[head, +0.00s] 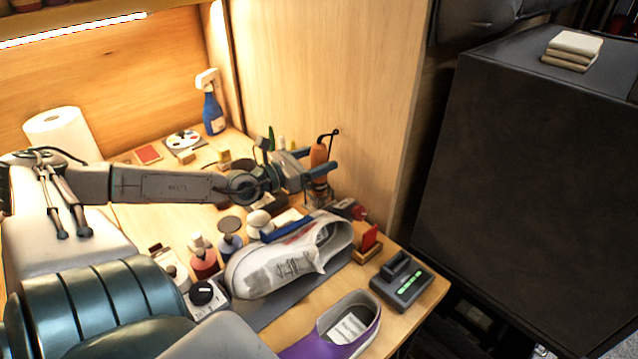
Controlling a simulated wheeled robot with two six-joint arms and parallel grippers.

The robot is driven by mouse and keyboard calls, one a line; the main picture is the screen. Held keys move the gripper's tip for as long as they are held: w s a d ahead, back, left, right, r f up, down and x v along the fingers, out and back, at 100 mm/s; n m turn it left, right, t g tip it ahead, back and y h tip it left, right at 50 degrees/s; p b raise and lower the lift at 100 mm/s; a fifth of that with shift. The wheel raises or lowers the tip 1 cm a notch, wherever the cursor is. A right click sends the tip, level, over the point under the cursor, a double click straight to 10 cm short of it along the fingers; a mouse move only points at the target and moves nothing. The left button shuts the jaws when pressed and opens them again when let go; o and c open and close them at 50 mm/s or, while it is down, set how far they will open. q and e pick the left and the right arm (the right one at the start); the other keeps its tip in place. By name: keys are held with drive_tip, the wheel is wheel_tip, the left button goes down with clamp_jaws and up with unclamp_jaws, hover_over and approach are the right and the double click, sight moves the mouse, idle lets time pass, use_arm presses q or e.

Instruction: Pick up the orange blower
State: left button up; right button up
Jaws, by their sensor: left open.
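The orange blower (319,153) stands upright near the back right of the wooden table, against the wood side panel, with a thin black hooked piece at its top. My left gripper (321,163) reaches in from the left at the blower's height. Its two fingers are open, and the blower shows between or just behind them. I cannot tell whether either finger touches it. The near finger hides part of the blower's lower body. My right gripper is out of view.
A white sneaker (268,266) lies on a grey mat in front, with several brushes and bottles beside it. A purple shoe (347,330), a dark device with a green display (402,283) and a red-topped block (369,243) sit to the right. A blue spray bottle (212,112) stands behind.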

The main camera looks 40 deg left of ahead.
use_arm(q)
drive_tip(key=shift+w+f, duration=0.1)
drive_tip(key=shift+w, duration=0.1)
drive_tip(key=shift+w+a+r, duration=0.1)
drive_tip(key=shift+w+r, duration=0.05)
drive_tip(key=shift+r, duration=0.05)
drive_tip(key=shift+w+p, duration=0.3)
drive_tip(key=shift+w+d+f, duration=0.1)
drive_tip(key=shift+w+d, duration=0.3)
drive_tip(key=shift+w, duration=0.2)
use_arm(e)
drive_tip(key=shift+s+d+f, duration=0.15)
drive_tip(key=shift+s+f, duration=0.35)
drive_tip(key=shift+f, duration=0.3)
use_arm(q)
clamp_jaws()
